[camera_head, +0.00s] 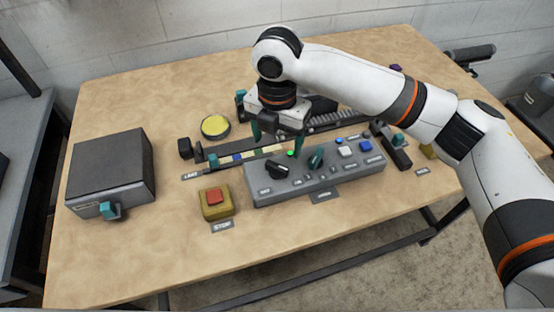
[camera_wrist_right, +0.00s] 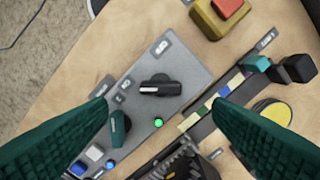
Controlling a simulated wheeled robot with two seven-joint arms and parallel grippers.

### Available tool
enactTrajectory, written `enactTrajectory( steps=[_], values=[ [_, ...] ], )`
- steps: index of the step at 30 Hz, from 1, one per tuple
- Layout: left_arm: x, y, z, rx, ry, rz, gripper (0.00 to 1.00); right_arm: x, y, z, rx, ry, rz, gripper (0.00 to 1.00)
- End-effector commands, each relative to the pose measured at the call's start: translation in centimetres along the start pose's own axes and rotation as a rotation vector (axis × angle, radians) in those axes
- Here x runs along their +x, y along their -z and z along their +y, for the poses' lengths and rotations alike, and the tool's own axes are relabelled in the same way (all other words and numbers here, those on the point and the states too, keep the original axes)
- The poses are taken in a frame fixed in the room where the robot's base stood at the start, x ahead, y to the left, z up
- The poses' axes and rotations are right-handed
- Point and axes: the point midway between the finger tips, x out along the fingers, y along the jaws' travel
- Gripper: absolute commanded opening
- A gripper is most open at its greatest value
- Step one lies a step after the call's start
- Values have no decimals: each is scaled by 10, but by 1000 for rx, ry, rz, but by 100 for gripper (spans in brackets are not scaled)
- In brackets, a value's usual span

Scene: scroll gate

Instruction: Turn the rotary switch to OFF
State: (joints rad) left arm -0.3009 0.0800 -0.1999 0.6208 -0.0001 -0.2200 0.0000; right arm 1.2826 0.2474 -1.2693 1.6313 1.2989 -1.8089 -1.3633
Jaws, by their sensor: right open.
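The grey control panel (camera_head: 320,182) lies on the wooden table and carries two turning knobs. The black rotary knob (camera_head: 278,169) is at its left end, and a teal knob (camera_head: 316,157) sits to its right. In the right wrist view, the black knob (camera_wrist_right: 160,87) shows between the open fingers (camera_wrist_right: 161,102), apart from both. My left gripper is out of view.
A red STOP button on a yellow box (camera_head: 216,203) stands left of the panel. A dark box (camera_head: 112,172) is at the far left. Behind the panel are a slide rail (camera_head: 230,158) and a yellow round button (camera_head: 215,126). The front left of the table is clear.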

Motion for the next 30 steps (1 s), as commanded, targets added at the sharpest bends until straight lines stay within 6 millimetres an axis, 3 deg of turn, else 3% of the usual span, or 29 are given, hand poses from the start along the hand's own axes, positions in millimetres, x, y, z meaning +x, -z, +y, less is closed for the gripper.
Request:
enactTrajectory(
  steps=[6, 12, 18, 26, 30],
  values=[
    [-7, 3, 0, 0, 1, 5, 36, 45, 0, 1, 2, -3, -2, 75],
    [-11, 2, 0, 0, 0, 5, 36, 76, 0, 0, 2, 0, -1, 75],
    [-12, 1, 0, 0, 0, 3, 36, 88, 0, 0, 2, 1, 0, 75],
    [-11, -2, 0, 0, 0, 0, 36, 89, 0, 0, 2, 2, 1, 75],
    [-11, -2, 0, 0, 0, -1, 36, 89, 0, 0, 2, 2, 1, 52]
  ],
)
